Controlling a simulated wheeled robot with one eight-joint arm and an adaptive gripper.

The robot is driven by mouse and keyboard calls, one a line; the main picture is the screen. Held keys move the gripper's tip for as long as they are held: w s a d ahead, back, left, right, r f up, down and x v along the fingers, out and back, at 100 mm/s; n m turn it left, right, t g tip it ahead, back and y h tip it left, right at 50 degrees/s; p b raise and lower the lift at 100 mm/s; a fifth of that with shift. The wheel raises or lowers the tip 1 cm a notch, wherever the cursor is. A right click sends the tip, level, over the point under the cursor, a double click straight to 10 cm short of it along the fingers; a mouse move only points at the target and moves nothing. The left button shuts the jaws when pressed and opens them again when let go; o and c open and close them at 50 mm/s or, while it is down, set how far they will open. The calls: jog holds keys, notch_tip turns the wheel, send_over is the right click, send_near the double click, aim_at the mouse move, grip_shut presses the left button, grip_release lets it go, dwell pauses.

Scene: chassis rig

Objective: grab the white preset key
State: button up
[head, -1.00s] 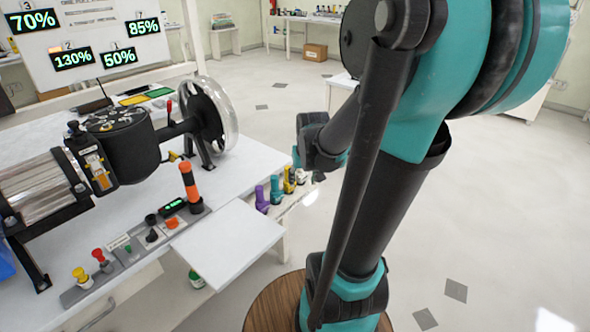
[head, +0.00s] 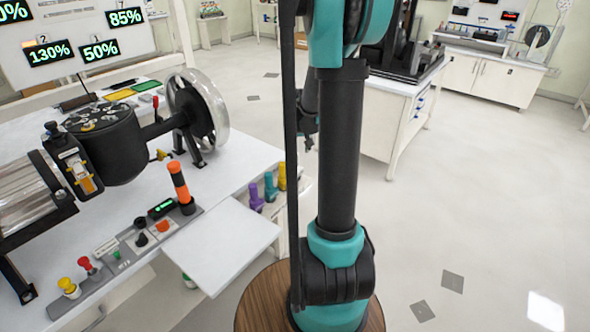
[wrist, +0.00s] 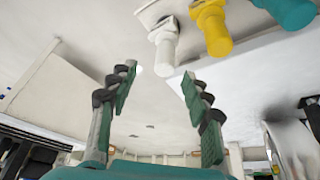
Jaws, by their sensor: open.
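The white preset key (wrist: 165,45) shows in the wrist view at the upper middle, beside a yellow key (wrist: 212,25) and a teal key (wrist: 290,12). My gripper (wrist: 158,78) is open and empty. Its two fingers stand apart, with the white key beyond their tips and not between them. In the head view my gripper (head: 309,143) is small and partly hidden behind my arm. The purple key (head: 256,198), the blue-teal key and the yellow key stand in a row on a shelf there. I cannot make out the white key in that view; my arm covers that area.
The white workbench (head: 235,160) carries a drum machine with a handwheel (head: 200,110) and a control strip with an orange-black post (head: 180,185). A white side panel (head: 222,245) juts out near the keys. Open floor lies to the right.

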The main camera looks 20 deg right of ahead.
aim_at(297, 155)
jog(key=x, duration=0.4)
jog(key=shift+w+f, duration=0.1)
jog(key=shift+f, duration=0.2)
jog(key=shift+w+a+x, duration=0.15)
jog(key=shift+x, duration=0.8)
jog(key=shift+w+a+x, duration=0.15)
jog(key=shift+x, duration=0.8)
jog(key=shift+w+d+f, duration=0.1)
jog(key=shift+w+f, duration=0.15)
jog(key=shift+f, duration=0.35)
jog(key=shift+c, duration=0.5)
grip_shut()
